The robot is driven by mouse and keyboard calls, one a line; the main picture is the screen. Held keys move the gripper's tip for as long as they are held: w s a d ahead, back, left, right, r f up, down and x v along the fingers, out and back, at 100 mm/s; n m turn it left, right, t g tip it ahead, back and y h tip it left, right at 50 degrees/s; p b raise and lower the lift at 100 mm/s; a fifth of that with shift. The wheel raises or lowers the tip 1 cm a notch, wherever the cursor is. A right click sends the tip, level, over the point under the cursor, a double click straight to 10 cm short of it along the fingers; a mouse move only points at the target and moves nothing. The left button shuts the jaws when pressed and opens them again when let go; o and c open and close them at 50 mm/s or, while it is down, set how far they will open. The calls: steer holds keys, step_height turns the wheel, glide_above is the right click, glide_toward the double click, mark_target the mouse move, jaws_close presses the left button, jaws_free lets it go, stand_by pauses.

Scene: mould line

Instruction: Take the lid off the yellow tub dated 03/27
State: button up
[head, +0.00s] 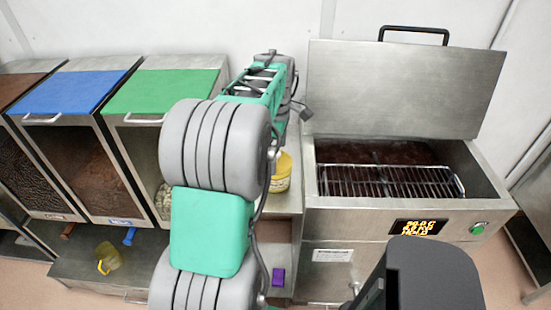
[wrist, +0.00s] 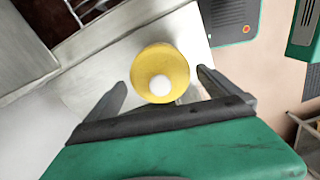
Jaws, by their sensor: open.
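The yellow tub (head: 281,174) stands on the steel counter left of the heated tank, partly hidden behind my arm in the head view. In the wrist view the yellow tub (wrist: 178,62) shows from above as a yellow round with a white round spot near its middle. I cannot tell from this angle where lid and body meet, and no date is legible. My gripper (wrist: 162,80) is open, its two fingers apart on either side of the tub in the picture. No contact shows, and the height gap is unclear. My gripper is hidden in the head view.
An open steel tank (head: 483,175) with a wire rack (head: 390,181) and dark contents stands to the right, its lid raised. Bins with blue (head: 75,92) and green (head: 160,91) lids stand left. A yellow jug (head: 108,257) and a purple block (head: 278,277) sit lower down.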

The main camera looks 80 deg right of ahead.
steer(key=shift+f, duration=0.65)
steer(key=c, duration=1.1)
